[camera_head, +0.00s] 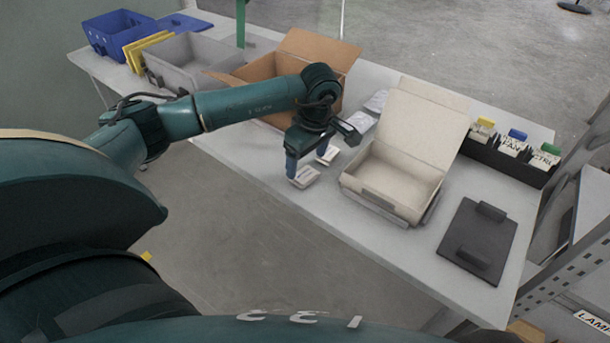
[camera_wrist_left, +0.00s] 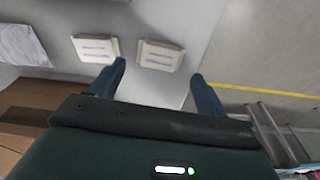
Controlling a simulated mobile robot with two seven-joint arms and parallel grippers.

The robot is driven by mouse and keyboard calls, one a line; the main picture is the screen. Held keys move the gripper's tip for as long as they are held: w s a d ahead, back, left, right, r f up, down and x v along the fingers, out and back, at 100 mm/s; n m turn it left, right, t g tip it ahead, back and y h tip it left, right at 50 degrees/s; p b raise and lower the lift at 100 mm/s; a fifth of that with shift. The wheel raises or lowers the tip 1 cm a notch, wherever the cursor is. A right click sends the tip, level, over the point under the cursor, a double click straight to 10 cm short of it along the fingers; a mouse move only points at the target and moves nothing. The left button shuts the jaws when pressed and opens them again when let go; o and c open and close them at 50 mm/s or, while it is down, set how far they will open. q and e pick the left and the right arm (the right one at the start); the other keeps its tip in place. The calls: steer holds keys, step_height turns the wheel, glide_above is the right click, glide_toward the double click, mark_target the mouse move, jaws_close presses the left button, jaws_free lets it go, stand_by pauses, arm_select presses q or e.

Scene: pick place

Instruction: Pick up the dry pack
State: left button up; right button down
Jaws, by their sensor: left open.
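Two small white labelled packs lie on the table's front edge area, one nearer (camera_head: 306,178) and one farther (camera_head: 330,155); their labels are too small to read, so I cannot tell which is the dry pack. In the left wrist view one pack (camera_wrist_left: 160,56) shows between the fingertips and the other (camera_wrist_left: 95,48) lies left of them. My left gripper (camera_head: 308,166) points down close over the packs, open, with nothing held. Its two fingers (camera_wrist_left: 158,72) are apart in the wrist view. My right gripper is not in view.
An open cream case (camera_head: 407,180) stands right of the packs, an open cardboard box (camera_head: 318,50) behind left. Pale bags (camera_head: 361,122) lie between them. A grey bin (camera_head: 185,65), blue crate (camera_head: 112,42), dark plate (camera_head: 480,240) and black file holder (camera_head: 505,163) are also on the table.

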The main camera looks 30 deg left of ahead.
mark_target(305, 174)
arm_select(q)
steer(key=f, duration=0.4)
steer(key=shift+w+a+f, duration=0.1)
steer(key=shift+a+f, duration=0.05)
steer(key=shift+a, duration=0.05)
steer(key=shift+c, duration=0.4)
steer(key=c, duration=1)
steer(key=shift+o, duration=0.2)
